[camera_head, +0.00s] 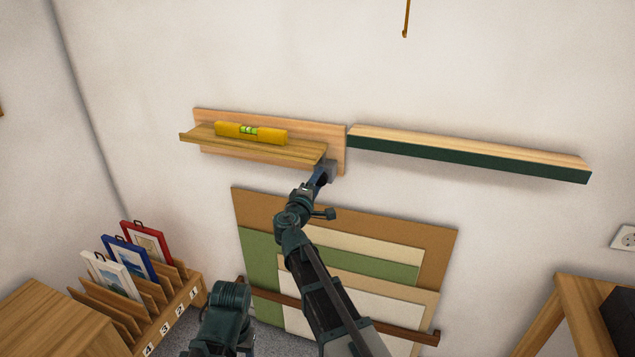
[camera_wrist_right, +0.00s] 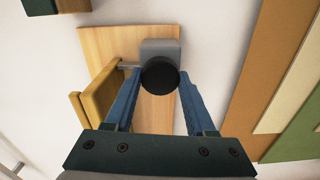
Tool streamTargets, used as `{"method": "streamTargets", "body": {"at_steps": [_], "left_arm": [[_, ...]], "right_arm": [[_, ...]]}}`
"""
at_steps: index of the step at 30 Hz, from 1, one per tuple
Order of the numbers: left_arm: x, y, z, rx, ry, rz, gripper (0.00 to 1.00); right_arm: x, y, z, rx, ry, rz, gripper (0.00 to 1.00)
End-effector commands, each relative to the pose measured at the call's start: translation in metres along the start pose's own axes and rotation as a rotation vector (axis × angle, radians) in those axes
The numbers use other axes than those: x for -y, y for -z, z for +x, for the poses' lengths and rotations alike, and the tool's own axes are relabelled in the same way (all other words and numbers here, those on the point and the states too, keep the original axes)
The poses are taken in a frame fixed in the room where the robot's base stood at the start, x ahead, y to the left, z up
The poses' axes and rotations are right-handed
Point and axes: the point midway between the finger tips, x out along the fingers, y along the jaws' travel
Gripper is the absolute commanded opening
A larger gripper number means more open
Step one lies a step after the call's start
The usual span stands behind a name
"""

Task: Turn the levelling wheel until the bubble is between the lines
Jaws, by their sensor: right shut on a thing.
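A yellow spirit level (camera_head: 265,135) lies on a small wooden shelf (camera_head: 300,151) fixed to a wooden backboard (camera_head: 225,115) on the wall. Its green vial (camera_head: 248,130) faces up, but the bubble's place between the lines is too small to tell. The black levelling wheel (camera_wrist_right: 160,76) sits in front of a grey block (camera_wrist_right: 160,48) at the shelf's right end. My right gripper (camera_head: 322,170) is shut on the wheel; its blue fingers lie on either side of it in the right wrist view (camera_wrist_right: 159,82). My left gripper is not in view.
A long green-fronted ledge (camera_head: 470,160) runs to the right of the backboard. Leaning boards (camera_head: 440,250) stand below. A numbered wooden rack (camera_head: 180,305) with several framed prints is at the lower left. A wooden table (camera_head: 580,290) is at the lower right.

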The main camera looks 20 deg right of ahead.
Motion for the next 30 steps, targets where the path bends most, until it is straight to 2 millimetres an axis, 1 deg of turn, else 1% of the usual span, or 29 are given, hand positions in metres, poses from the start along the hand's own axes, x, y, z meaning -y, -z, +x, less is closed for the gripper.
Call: {"method": "streamTargets", "body": {"at_steps": [13, 14, 18, 19, 27, 30], "left_arm": [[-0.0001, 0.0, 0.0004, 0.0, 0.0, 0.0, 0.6], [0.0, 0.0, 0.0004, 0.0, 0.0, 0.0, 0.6], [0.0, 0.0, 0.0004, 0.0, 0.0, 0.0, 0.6], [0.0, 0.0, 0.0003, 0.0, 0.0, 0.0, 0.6], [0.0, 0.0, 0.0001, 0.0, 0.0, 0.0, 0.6], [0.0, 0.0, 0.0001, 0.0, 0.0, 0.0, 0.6]], "right_arm": [[0.0009, -0.0007, -0.0012, 0.0, 0.003, 0.012, 0.0], [0.0009, -0.0008, -0.0013, 0.0, 0.003, 0.011, 0.57], [0.0008, -0.0006, -0.001, 0.0, 0.002, 0.01, 0.82], [0.0007, -0.0005, -0.0009, 0.0, 0.002, 0.01, 0.85], [0.0003, -0.0003, -0.0011, 0.0, 0.001, 0.009, 0.85], [0.0002, -0.0005, -0.0076, -0.001, 0.001, 0.008, 0.85]]}}
